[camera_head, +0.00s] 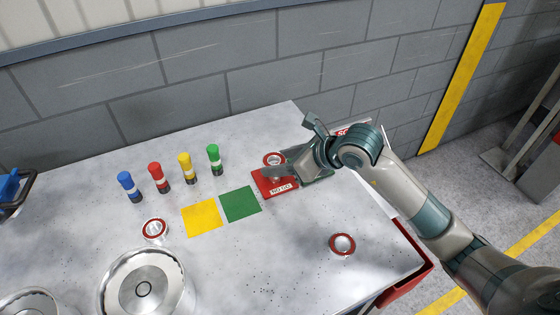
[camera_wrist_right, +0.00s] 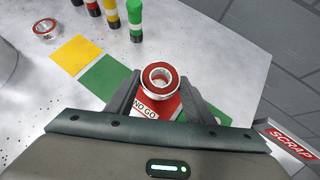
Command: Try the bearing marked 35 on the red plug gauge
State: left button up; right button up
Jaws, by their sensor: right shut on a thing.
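The red NO GO base (camera_head: 283,189) of the red plug gauge lies near the table's far right edge, and it also shows in the wrist view (camera_wrist_right: 168,108). My right gripper (camera_head: 276,168) is shut on a bearing with a red ring (camera_head: 273,158), over the red base. In the right wrist view the bearing (camera_wrist_right: 160,76) sits between the fingertips, its hole facing up. I cannot tell whether it is around the plug or above it, and its number is not readable. My left gripper is not in view.
One loose bearing (camera_head: 154,230) lies left of the yellow square (camera_head: 202,217), another (camera_head: 342,244) near the front right. A round metal part (camera_head: 147,287) is at front left.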

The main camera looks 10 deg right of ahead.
jog(key=shift+f+b, duration=0.25)
jog(key=shift+b, duration=0.1)
dwell(0.6)
jog(key=o, duration=2)
jog(key=shift+c, duration=0.2)
jog(key=shift+r+p, duration=2.55)
jog(key=shift+r, duration=1.95)
